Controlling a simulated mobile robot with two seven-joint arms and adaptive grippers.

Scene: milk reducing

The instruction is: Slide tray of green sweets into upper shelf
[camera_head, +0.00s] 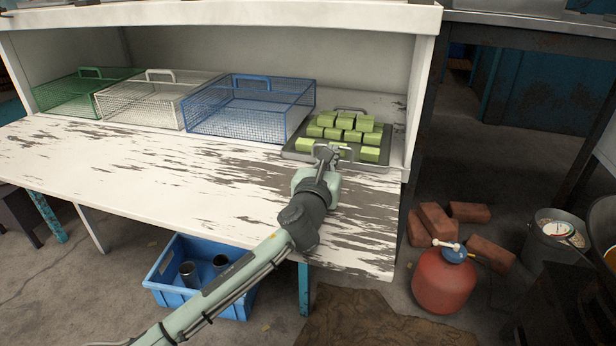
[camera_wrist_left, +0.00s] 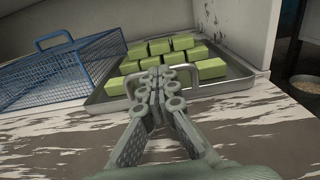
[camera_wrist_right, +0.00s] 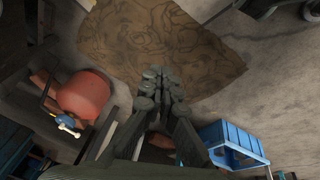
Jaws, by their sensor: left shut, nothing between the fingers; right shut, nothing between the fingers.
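A grey metal tray (camera_head: 291,154) with several green sweets (camera_head: 350,135) lies at the right end of the white worktop, beneath the upper shelf (camera_head: 220,15). In the left wrist view the tray (camera_wrist_left: 236,82) shows its near handle and rows of green blocks (camera_wrist_left: 176,55). My left gripper (camera_head: 325,153) is shut and empty at the tray's near edge, close to the handle. The left wrist view shows its closed fingers (camera_wrist_left: 160,85) in front of the handle; contact is unclear. My right gripper (camera_wrist_right: 160,85) is shut and empty, with the floor in its view.
Blue (camera_head: 250,108), white (camera_head: 150,100) and green (camera_head: 80,92) wire baskets stand left of the tray. A white side wall (camera_head: 420,95) bounds the right. Below are a blue crate (camera_head: 205,275), a red canister (camera_head: 444,280) and bricks (camera_head: 437,222). The worktop's front is clear.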

